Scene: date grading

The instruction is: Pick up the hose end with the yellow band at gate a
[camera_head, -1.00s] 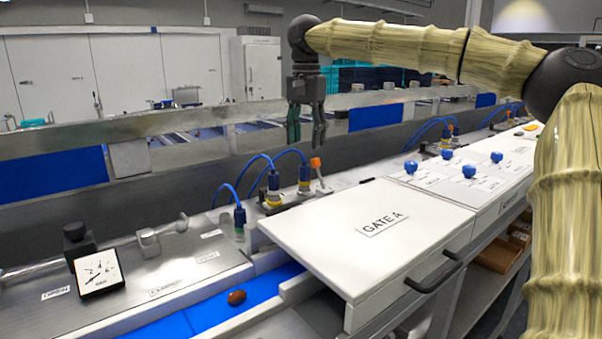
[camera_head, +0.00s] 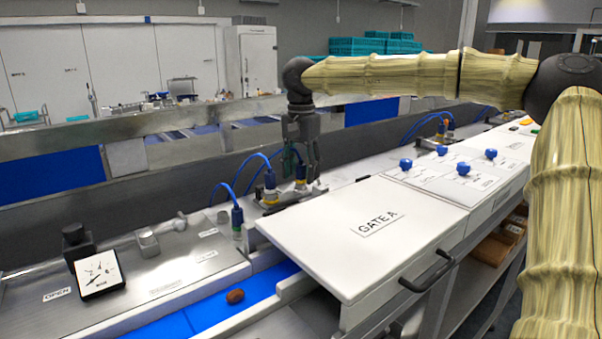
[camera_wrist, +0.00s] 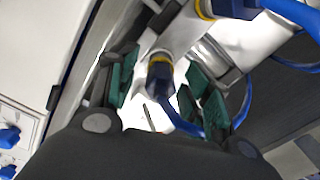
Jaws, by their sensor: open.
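The hose end with the yellow band (camera_wrist: 160,68) sits between my gripper's two green-padded fingers in the wrist view. It is dark blue, with a blue hose running off it. Clear space shows on both sides, and the fingers are not closed on it. In the head view my open gripper (camera_head: 301,178) points down over the hose fittings behind the white gate A panel (camera_head: 340,245), partly hiding the hose end there. A second blue hose end (camera_head: 270,183) with yellow on it stands just left of my gripper.
A third blue hose end (camera_head: 238,217) stands farther left. A metal rail (camera_head: 190,117) runs behind the fittings. A brown date (camera_head: 235,296) lies on the blue belt (camera_head: 268,282). A gauge (camera_head: 98,273) stands at left. Several blue knobs (camera_head: 463,169) stand at right.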

